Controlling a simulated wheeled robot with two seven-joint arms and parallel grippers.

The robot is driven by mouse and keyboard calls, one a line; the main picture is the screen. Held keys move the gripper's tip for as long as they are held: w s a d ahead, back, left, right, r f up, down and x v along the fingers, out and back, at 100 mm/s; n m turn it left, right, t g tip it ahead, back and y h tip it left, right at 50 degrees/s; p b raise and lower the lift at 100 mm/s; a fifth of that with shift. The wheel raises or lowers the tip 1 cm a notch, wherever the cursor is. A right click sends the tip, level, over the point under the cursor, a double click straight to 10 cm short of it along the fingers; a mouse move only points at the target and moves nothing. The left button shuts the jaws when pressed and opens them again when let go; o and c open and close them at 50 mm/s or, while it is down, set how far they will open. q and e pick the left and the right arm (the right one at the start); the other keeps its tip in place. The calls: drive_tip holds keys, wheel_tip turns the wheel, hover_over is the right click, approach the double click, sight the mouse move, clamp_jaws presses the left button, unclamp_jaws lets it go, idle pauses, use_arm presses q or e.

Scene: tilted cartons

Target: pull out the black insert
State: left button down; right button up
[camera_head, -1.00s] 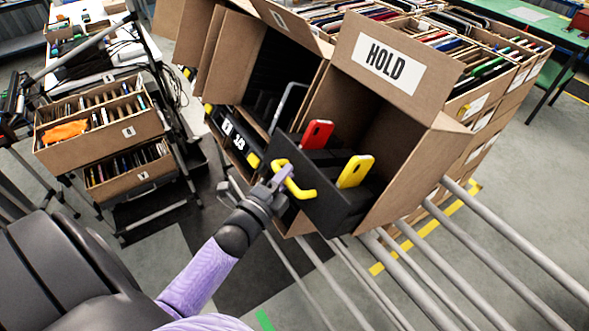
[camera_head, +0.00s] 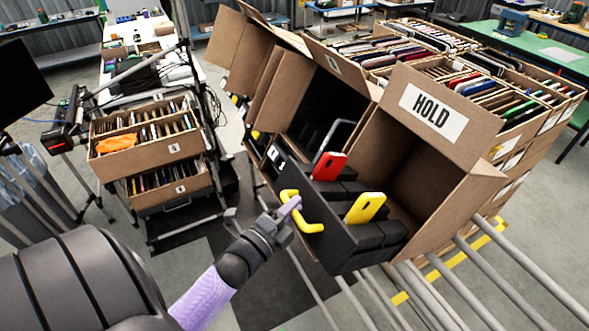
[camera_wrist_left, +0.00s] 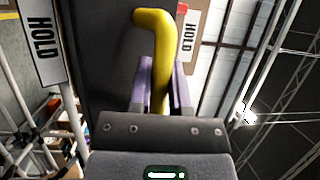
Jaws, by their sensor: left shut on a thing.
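The black insert (camera_head: 318,228) sticks partly out of the tilted carton marked HOLD (camera_head: 440,168). A red phone-like item (camera_head: 328,167) and a yellow one (camera_head: 365,208) stand in its slots. The insert's yellow handle (camera_head: 305,218) is on its front face. My left gripper (camera_head: 291,208) is shut on this handle. In the left wrist view, its purple fingers (camera_wrist_left: 163,85) lie on both sides of the yellow bar (camera_wrist_left: 160,60). The inner end of the insert is hidden inside the carton. My right gripper is in neither view.
More open cartons (camera_head: 262,50) stand to the left of the HOLD carton. Grey rails (camera_head: 505,268) run below it at the right. A cart with boxes of thin items (camera_head: 128,146) stands at the left. Behind are filled cartons (camera_head: 540,95) and a green table (camera_head: 535,45).

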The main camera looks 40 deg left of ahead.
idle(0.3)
use_arm(q)
drive_tip(key=c, duration=0.8)
unclamp_jaws()
drive_tip(key=shift+s, duration=0.1)
drive_tip(key=shift+c, duration=0.2)
drive_tip(key=s+b, duration=0.2)
drive_tip(key=s, duration=0.8)
drive_tip(key=shift+f, duration=0.35)
